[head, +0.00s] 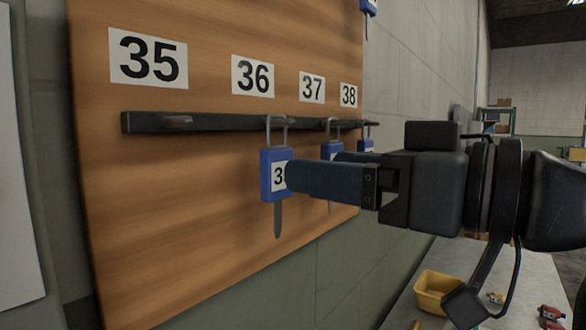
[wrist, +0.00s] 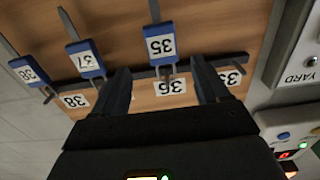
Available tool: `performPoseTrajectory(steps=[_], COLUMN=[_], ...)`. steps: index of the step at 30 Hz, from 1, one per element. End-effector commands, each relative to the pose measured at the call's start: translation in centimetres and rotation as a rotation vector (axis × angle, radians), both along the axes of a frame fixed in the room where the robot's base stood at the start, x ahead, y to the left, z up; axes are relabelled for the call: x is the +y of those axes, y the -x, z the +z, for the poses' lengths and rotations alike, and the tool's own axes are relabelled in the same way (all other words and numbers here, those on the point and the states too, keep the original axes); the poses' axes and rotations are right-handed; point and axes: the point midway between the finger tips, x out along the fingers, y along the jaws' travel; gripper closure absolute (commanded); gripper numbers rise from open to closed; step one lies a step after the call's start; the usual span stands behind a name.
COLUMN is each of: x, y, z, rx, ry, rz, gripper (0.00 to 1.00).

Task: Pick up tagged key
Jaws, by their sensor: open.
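A blue key tag (head: 269,184) hangs with its grey key downward from a metal loop on the rack bar, below label 36. In the wrist view, where things appear upside down, this tag (wrist: 160,42) reads 35. My gripper (head: 310,166) reaches in from the right, open and empty. In the head view its near finger covers the tag's right part. In the wrist view the fingers of my gripper (wrist: 161,70) stand on either side of the tag's loop, apart from it. Contact cannot be told.
A wooden board (head: 180,240) carries number labels and a dark bar (head: 205,123). The hook below label 35 (head: 148,58) is empty. Tags 37 (wrist: 86,60) and 38 (wrist: 28,71) hang close by. A yellow bin (head: 436,288) stands on the bench below right.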

Motion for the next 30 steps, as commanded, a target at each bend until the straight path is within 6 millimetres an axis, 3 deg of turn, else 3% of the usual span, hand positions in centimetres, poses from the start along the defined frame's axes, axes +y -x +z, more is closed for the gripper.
performPoseTrajectory(steps=[18, 27, 30], x=[5.8, 6.2, 6.2], y=[-4.0, -4.3, -4.3], z=[0.4, 0.3, 0.3], rx=[0.002, -0.001, -0.001], ry=[0.0, -0.001, -0.001], rz=[0.002, 0.0, 0.0], gripper=[0.26, 0.26, 0.34])
